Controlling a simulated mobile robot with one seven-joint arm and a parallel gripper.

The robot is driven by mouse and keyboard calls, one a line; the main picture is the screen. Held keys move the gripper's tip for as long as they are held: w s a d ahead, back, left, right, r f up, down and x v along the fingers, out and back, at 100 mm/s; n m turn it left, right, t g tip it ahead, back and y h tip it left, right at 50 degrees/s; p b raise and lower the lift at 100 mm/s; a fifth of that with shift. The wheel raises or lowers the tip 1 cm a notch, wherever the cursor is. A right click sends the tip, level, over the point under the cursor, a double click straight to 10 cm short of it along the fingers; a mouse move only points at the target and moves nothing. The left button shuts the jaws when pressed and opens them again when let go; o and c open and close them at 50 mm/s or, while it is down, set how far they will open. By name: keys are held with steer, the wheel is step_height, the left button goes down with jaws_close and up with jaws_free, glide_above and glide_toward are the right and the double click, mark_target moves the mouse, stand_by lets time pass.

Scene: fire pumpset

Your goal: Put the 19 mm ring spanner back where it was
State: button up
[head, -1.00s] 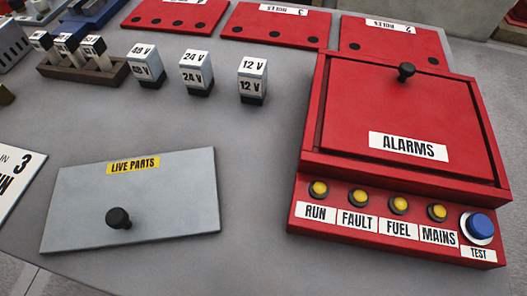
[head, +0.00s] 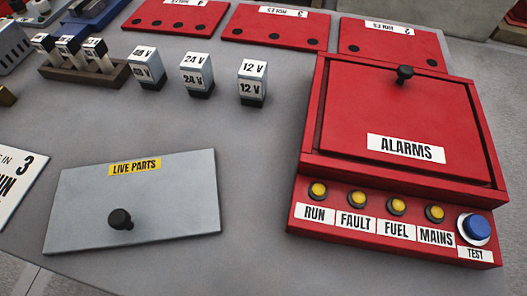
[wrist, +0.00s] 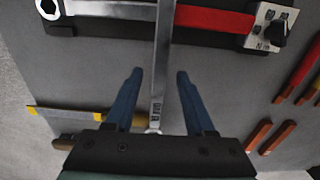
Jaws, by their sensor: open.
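A long bare-metal spanner (wrist: 160,75) runs up and down the wrist view, with a rounded end low between my fingers. Small dark marks near that end are too small to read, so I cannot confirm it is the 19 mm one. It crosses in front of a horizontal tool. My gripper (wrist: 159,74) has its blue fingers apart, one on each side of the spanner, with gaps visible at both sides. The spanner's upper end is cut off by the frame. The head view shows neither the gripper nor the spanner.
A yellow-handled tool (wrist: 85,112) and red pieces (wrist: 258,135) lie nearby. In the head view, an ALARMS box (head: 405,110) and LIVE PARTS plate (head: 170,200) sit on the grey bench.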

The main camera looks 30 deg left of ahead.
step_height(320, 180, up, 11)
steer(key=p, duration=0.4)
steer(key=shift+r+p, duration=0.2)
steer(key=shift+p, duration=0.15)
